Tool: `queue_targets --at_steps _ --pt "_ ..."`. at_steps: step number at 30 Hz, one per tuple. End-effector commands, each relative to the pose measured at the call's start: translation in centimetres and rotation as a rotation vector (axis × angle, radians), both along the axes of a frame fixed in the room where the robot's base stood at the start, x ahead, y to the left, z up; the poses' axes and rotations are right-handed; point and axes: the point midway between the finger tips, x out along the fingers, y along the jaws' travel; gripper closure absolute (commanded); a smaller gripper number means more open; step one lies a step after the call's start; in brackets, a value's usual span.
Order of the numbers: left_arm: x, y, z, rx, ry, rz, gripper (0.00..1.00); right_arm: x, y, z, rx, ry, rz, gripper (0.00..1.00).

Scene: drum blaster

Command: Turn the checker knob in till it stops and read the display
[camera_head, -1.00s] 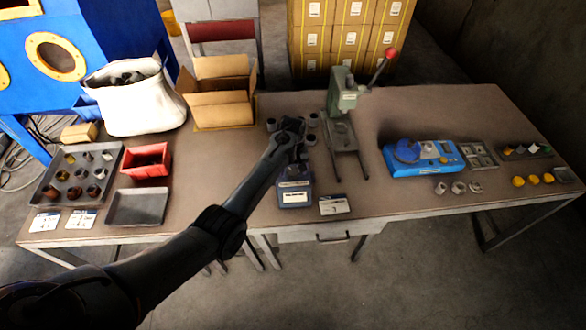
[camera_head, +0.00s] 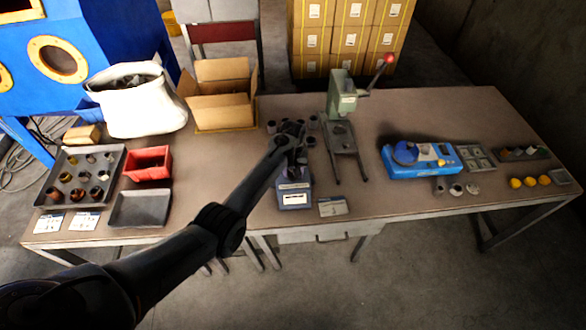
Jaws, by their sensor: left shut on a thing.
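The checker (camera_head: 294,194) is a small blue-grey box with a pale display panel on its front, standing near the table's front edge. The display is too small to read. My left gripper (camera_head: 296,160) is directly over the back of the checker, shut on what appears to be its knob. The knob itself is hidden behind the gripper and wrist. My right gripper is not in view.
A small label card (camera_head: 332,206) lies right of the checker. A green press (camera_head: 341,104) with a red-tipped lever stands behind it to the right. Small dark cylinders (camera_head: 312,122) stand close behind the gripper. A blue device (camera_head: 420,158) sits further right.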

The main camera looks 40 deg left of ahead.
Motion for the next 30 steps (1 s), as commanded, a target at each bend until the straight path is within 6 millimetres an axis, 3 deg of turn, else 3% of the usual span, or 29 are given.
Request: queue_targets --at_steps 3,12,21,30 --pt "-0.1 0.1 0.4 0.0 0.002 -0.095 0.82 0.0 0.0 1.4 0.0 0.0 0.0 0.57" --pt "0.0 0.0 0.2 0.0 0.0 -0.34 0.82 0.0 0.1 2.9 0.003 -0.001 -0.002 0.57" --pt "0.0 0.1 0.0 0.0 0.0 -0.509 0.82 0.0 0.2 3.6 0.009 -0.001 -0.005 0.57" --pt "0.0 0.0 0.0 0.0 -0.001 -0.572 0.82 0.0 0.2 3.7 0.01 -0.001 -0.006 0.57"
